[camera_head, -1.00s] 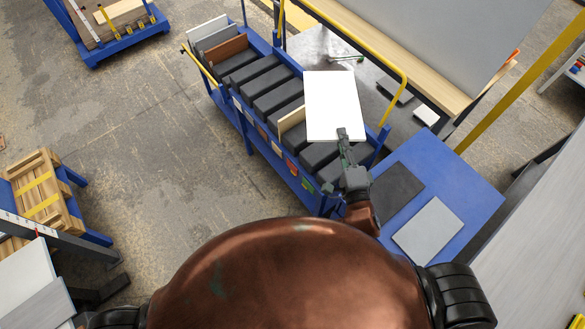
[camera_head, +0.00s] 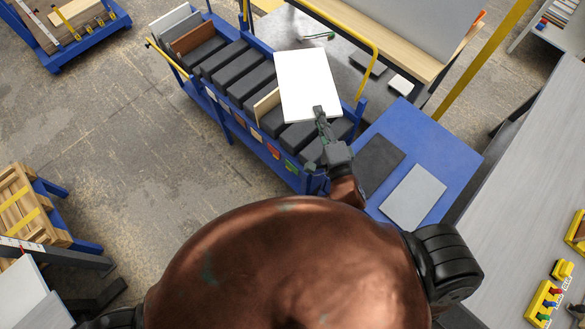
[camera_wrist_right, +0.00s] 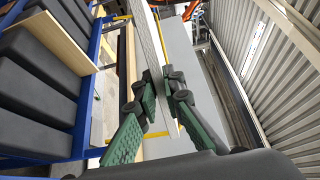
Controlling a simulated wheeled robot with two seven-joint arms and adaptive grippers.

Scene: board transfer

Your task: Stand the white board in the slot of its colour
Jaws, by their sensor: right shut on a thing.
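The white board (camera_head: 309,84) is held up flat-looking and tilted above the right end of the blue slotted cart (camera_head: 213,100). My right gripper (camera_head: 318,112) is shut on the board's near edge. In the right wrist view, the fingers of that gripper (camera_wrist_right: 165,92) pinch the thin white board (camera_wrist_right: 160,38) from both sides. The cart has dark padded dividers (camera_head: 247,84) with slots between them and small coloured labels (camera_head: 273,150) along its near side. The board hides part of the cart's far side. My left gripper is not in view.
A beige board (camera_head: 266,103), a brown board (camera_head: 192,38) and a pale grey board (camera_head: 173,20) stand in the cart. A yellow rail (camera_head: 345,35) rises behind it. A blue table (camera_head: 440,145) on the right bears a black panel (camera_head: 377,162) and a grey panel (camera_head: 412,196).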

